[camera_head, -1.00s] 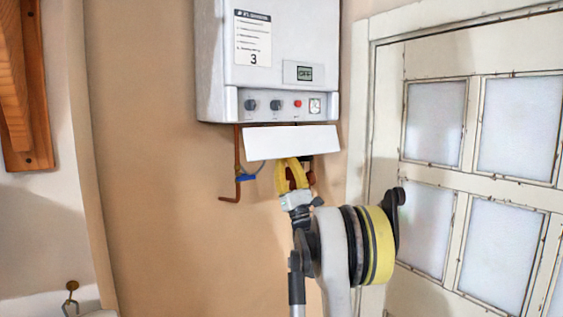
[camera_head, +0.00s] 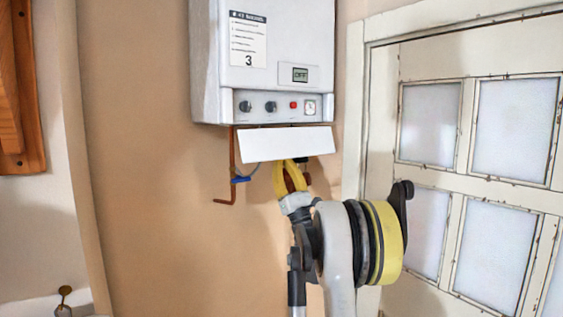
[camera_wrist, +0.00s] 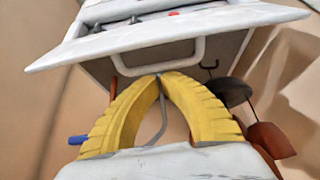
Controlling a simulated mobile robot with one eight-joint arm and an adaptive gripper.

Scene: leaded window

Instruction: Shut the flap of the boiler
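The boiler (camera_head: 264,50) hangs on the wall, with a small display reading OFF. Its white flap (camera_head: 287,145) sticks out open below the row of knobs. In the wrist view the flap (camera_wrist: 200,32) spans the top, seen from below. My gripper (camera_head: 287,163) is just under the flap. In the wrist view the yellow fingers of my gripper (camera_wrist: 159,76) meet at their tips, with nothing seen held between them. The tips appear below the flap's edge; whether they touch it I cannot tell.
A copper pipe (camera_head: 232,170) with a blue valve handle (camera_head: 241,180) hangs left of my gripper. A white frame with glazed panes (camera_head: 430,122) stands at the right. A wooden piece (camera_head: 22,95) is on the far left wall.

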